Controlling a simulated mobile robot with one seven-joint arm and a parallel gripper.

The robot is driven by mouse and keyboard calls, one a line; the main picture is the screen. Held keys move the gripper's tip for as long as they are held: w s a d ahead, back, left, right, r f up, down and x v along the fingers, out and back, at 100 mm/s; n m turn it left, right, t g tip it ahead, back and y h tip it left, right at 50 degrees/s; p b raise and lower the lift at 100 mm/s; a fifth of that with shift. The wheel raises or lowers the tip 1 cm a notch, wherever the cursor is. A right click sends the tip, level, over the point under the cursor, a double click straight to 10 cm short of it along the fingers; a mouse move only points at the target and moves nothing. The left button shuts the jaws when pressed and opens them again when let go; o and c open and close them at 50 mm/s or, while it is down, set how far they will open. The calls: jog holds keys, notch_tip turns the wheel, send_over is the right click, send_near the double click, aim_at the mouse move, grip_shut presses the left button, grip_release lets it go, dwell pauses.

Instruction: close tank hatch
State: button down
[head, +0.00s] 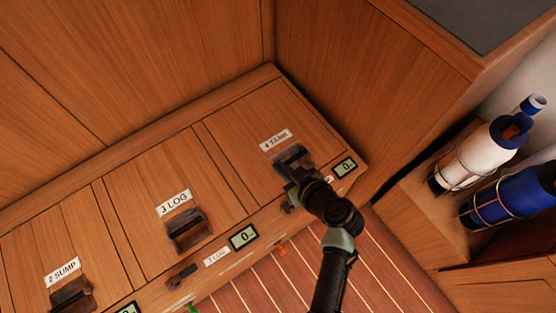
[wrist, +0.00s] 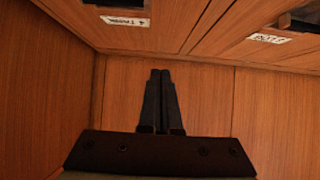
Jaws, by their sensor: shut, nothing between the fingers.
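The tank hatch (head: 250,115) is a wooden panel at the right end of the bench top, with a "4 TANK" label (head: 276,140) and a dark recessed handle (head: 293,156). It looks flush with the bench top in the head view. My gripper (head: 290,178) is over the front of this hatch, beside the handle, and hides part of it. Whether it touches the handle I cannot tell. In the wrist view the tank label (wrist: 125,20) shows upside down at the top. There my gripper's fingers (wrist: 160,72) are together and empty.
The log hatch (head: 150,170) and the sump hatch (head: 40,240) lie to the left, each with a dark handle. Small displays (head: 243,236) line the front edge. Wooden walls stand behind and right. Strapped white (head: 490,153) and blue (head: 515,200) bottles stand at the right.

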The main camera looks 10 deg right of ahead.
jog(key=shift+t, duration=0.7)
jog(key=s+f+b, duration=0.1)
jog(key=f+b, duration=0.5)
jog(key=b, duration=0.1)
jog(key=s+d+f+b, duration=0.1)
jog(key=f+b, duration=0.2)
jog(key=b, duration=0.1)
jog(key=shift+s+d+f, duration=0.1)
jog(key=shift+s+f, duration=0.2)
jog(key=shift+f, duration=0.05)
jog(key=shift+r, duration=0.1)
